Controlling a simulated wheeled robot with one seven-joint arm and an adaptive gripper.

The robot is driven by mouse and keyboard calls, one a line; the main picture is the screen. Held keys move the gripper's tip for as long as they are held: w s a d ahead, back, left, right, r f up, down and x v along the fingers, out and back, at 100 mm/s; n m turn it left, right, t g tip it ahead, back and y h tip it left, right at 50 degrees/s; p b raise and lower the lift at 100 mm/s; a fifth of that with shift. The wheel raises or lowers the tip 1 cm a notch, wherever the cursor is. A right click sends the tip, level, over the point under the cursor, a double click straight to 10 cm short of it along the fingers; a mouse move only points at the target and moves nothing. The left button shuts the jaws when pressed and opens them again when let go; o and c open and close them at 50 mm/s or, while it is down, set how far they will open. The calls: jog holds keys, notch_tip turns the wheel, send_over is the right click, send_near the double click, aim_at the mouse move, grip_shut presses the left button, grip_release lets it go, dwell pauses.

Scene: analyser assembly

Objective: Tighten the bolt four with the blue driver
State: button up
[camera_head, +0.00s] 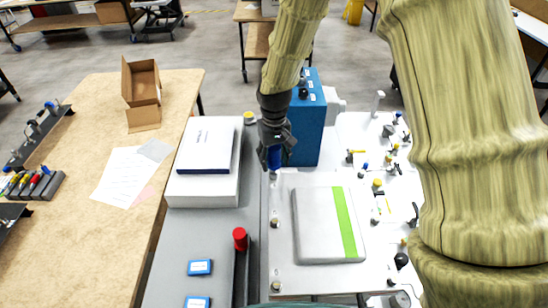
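My gripper (275,132) points down in the middle of the picture, at the upper left corner of a white plate (318,278). It is shut on the blue driver (274,158), whose blue body shows below the fingers. The driver is roughly upright. Its lower end is just above or on a small bolt (272,177); I cannot tell whether they touch. More bolts sit down the plate's left edge, one at mid-height (274,222) and one near the front (276,286). No bolt carries a readable number.
A grey box with a green stripe (318,225) lies on the plate. A blue box (309,125) stands close behind my gripper. A white box (206,180) is to the left, and a red cylinder (240,239) stands in front of it. Small fittings crowd the right side.

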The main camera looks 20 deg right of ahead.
jog(key=shift+c, duration=0.2)
dwell(0.6)
grip_shut()
jog(key=shift+w+r, duration=0.1)
jog(key=shift+w+r, duration=0.1)
jog(key=shift+r, duration=2.8)
